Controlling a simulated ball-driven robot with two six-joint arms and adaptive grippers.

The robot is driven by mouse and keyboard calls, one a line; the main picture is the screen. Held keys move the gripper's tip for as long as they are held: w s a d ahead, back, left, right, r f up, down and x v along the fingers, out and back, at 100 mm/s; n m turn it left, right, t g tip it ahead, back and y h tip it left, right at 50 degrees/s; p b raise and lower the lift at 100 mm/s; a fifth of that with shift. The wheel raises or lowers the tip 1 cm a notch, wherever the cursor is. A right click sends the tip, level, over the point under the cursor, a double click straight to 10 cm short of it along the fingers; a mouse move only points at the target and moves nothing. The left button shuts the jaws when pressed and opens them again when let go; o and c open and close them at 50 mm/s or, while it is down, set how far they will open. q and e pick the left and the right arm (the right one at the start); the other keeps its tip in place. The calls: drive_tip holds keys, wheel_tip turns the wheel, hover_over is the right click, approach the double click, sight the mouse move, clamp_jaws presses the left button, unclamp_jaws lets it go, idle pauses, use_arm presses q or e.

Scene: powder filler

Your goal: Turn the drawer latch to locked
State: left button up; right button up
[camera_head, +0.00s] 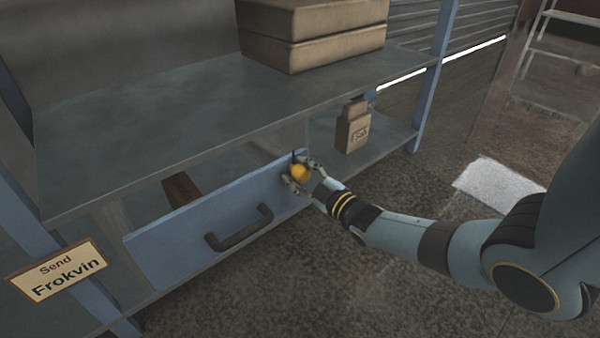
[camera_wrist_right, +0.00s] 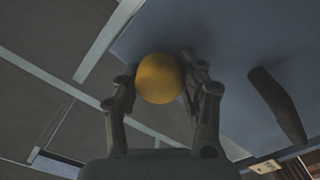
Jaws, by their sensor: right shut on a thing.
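The blue drawer (camera_head: 180,240) sits under the shelf, with a dark curved handle (camera_head: 238,229) on its front. The drawer latch, a round yellow knob (camera_head: 299,172), is at the upper right end of the drawer front. My right gripper (camera_head: 300,178) is around the knob with a finger on either side. In the right wrist view the knob (camera_wrist_right: 159,78) sits between the two fingers, shut on it. The drawer front (camera_wrist_right: 235,45) and handle (camera_wrist_right: 278,106) show behind and to the right. I cannot tell which way the latch is turned. My left gripper is out of view.
A small labelled box (camera_head: 353,130) stands on the lower shelf to the right of the knob. Large cartons (camera_head: 312,32) are on the upper shelf (camera_head: 180,115). A "Send Frokvin" sign (camera_head: 58,273) hangs at the left post. The floor (camera_head: 330,290) in front is clear.

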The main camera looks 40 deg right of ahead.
drive_tip(key=shift+f, duration=0.1)
drive_tip(key=o, duration=1.2)
drive_tip(key=shift+s, duration=0.1)
drive_tip(key=s, duration=1.1)
drive_tip(key=shift+s+d, duration=0.4)
drive_tip(key=shift+d, duration=0.05)
